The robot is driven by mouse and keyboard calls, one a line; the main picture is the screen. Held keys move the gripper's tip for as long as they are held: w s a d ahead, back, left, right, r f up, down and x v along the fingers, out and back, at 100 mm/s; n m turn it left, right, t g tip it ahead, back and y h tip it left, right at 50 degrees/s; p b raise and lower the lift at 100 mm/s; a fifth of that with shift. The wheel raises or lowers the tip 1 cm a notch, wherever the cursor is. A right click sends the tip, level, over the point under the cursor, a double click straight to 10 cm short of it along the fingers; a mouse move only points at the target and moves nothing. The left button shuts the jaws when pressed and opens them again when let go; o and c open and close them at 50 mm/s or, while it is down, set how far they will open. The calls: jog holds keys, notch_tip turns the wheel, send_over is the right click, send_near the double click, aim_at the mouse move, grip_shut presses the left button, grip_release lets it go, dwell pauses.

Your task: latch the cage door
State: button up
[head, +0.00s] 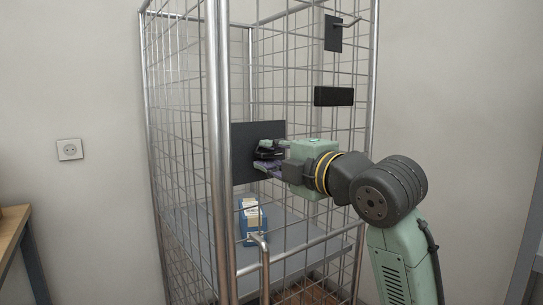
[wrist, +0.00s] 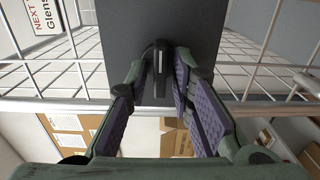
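The cage (head: 217,200) is a tall frame of grey tubes and wire mesh. A dark square plate (head: 241,140) is fixed on its near face and fills the top middle of the wrist view (wrist: 115,40). A dark latch handle with a pale strip (wrist: 159,75) sticks out of this plate. My gripper (head: 268,155) is at the plate, with its fingers pointing at it. In the wrist view its purple-padded fingers (wrist: 160,85) stand apart, one on each side of the handle, and look open. Contact with the handle is not clear. The fingers partly hide the handle in the head view.
Inside the cage, a blue and white carton (head: 250,222) stands on a grey shelf (head: 300,240). A black block (head: 334,96) and a dark plate with a rod (head: 333,35) are higher on the mesh. A bent metal bar (head: 265,270) sits low in front. A wooden table (head: 12,228) is at left.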

jog(key=shift+o, duration=0.5)
jog(key=v, duration=1.2)
